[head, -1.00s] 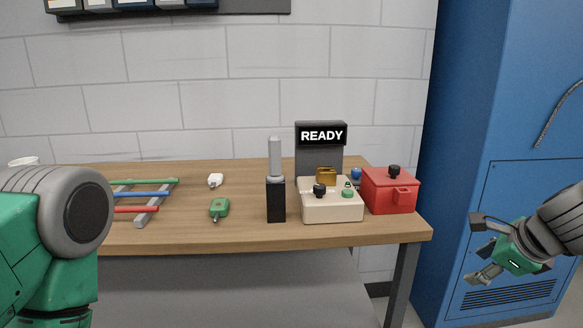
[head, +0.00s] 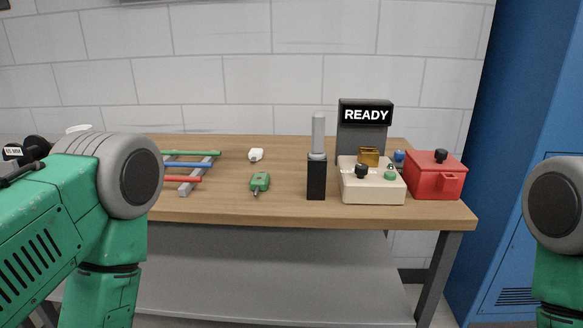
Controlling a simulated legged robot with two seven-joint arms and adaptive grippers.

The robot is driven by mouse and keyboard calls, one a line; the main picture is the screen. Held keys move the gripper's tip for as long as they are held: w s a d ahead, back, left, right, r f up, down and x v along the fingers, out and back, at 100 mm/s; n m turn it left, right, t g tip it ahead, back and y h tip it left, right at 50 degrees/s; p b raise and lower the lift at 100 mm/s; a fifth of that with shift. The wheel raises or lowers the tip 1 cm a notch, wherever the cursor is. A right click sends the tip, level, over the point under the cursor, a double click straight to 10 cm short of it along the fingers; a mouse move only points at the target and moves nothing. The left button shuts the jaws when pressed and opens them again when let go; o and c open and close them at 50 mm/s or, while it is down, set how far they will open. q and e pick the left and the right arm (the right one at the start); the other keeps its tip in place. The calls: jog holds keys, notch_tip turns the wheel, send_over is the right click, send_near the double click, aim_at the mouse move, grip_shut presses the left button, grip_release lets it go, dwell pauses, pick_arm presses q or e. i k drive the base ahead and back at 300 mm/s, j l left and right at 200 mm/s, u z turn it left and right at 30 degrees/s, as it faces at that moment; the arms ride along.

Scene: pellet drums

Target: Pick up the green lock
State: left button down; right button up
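The green lock (head: 260,181) lies on the wooden bench (head: 285,208), left of centre in the head view. It is a small green body with a darker metal end towards the front edge. Nothing touches or covers it. My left arm fills the left side of the view, but its gripper is not seen. Only part of my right arm shows at the right edge, and its gripper is out of view.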

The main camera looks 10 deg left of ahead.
aim_at(260, 181)
jog(key=i+j+z, duration=0.15)
jog(key=j+z, duration=0.45)
jog(key=j, duration=0.2)
jog(key=i+j+z, duration=0.1)
jog(key=j+z, duration=0.2)
jog(key=j, duration=0.1)
